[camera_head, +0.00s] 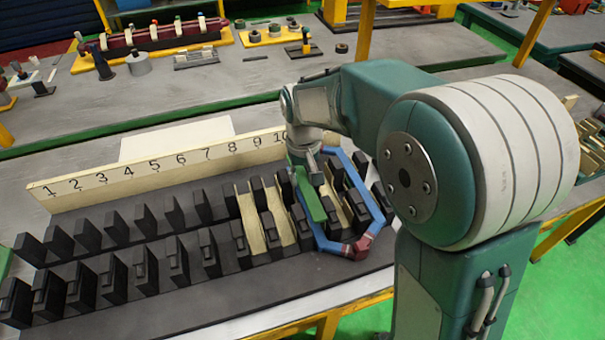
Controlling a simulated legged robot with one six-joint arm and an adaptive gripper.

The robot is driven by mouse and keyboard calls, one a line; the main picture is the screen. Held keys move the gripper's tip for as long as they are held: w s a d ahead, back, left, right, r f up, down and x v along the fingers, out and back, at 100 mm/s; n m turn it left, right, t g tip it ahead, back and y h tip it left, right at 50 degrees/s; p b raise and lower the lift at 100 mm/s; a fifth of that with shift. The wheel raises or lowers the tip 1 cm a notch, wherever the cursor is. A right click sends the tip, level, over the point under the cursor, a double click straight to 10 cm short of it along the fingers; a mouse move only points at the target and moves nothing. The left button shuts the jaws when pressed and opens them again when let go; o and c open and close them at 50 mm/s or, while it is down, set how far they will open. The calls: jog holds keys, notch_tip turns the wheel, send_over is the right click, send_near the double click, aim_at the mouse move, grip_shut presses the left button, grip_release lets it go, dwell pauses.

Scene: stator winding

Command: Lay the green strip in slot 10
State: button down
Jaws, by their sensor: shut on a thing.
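A green strip (310,196) is tilted at the right part of the black slotted block (190,296), below and right of the number 10 on the label board (160,172). My gripper (307,172) is at the strip's upper end and shut on it. The arm covers part of the grip and the far right slots. A blue coil with dark red ends (352,244) lies around the strip's area, over the right-hand slots. I cannot tell whether the strip's lower end is inside slot 10 or above it.
Cream strips (251,218) lie in several right-hand slots, beside the green strip. The left slots look empty between upright black posts (145,270). A pale sheet (178,139) lies behind the board. Tools and parts (150,35) stand on the rear bench.

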aim_at(303, 180)
jog(key=shift+f, duration=3)
dwell(0.3)
jog(key=shift+c, duration=1.3)
grip_release()
jog(key=shift+r, duration=0.3)
jog(key=shift+r, duration=0.3)
jog(key=shift+r, duration=0.3)
jog(key=shift+r, duration=3.7)
jog(key=shift+r, duration=0.1)
